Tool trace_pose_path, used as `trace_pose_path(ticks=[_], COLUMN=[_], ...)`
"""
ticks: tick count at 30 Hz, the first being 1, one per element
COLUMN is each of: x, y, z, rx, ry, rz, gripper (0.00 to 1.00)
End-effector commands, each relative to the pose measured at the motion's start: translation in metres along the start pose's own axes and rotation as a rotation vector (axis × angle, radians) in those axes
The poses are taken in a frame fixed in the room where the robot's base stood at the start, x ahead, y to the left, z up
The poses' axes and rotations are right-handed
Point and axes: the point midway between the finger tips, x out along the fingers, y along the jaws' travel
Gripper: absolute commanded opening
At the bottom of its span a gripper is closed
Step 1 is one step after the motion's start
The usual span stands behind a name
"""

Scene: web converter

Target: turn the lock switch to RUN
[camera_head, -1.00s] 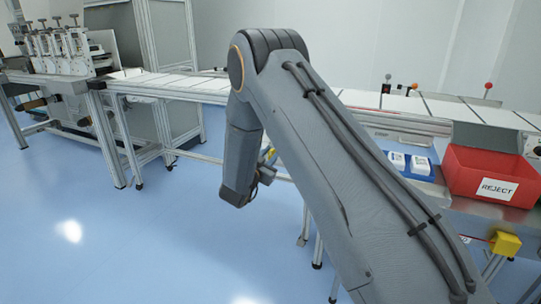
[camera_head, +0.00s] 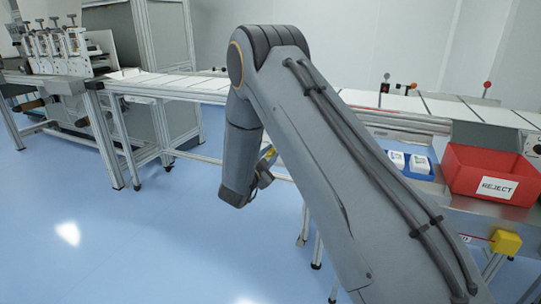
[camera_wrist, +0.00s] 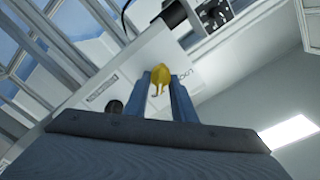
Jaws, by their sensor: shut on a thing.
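The lock switch's yellow handle (camera_wrist: 161,77) shows in the wrist view, between the two blue-grey fingers of my gripper (camera_wrist: 163,84). My gripper is shut on it. The handle stands in front of a pale panel (camera_wrist: 135,68). Lettering that looks like "LOCK" is on the panel just right of the fingers; I cannot read RUN or tell which position the switch points to. In the head view my gripper (camera_head: 266,168) is small, low behind my forearm, with a bit of yellow by it; the switch's face is hidden there.
In the wrist view a dark round knob (camera_wrist: 115,107) is on the panel left of the fingers, and a black fitting (camera_wrist: 173,13) is above. In the head view a conveyor (camera_head: 180,84) runs behind my arm. A red REJECT bin (camera_head: 490,165) and blue tray (camera_head: 418,176) are right.

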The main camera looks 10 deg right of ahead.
Motion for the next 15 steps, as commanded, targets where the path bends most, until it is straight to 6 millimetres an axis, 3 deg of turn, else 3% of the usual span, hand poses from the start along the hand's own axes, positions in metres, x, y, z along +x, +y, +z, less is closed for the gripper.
trace_pose_path(ticks=[9,10,13,15], x=[-0.0012,-0.0012,-0.0008,-0.0004], y=[0.0025,0.0025,0.0021,0.0019], z=[0.0009,0.0009,0.0007,0.0003], rx=[-0.003,-0.003,-0.002,-0.002], ry=[-0.002,-0.002,-0.002,-0.001], rz=[0.004,0.004,0.003,0.003], gripper=[0.01,0.27,0.41,0.41])
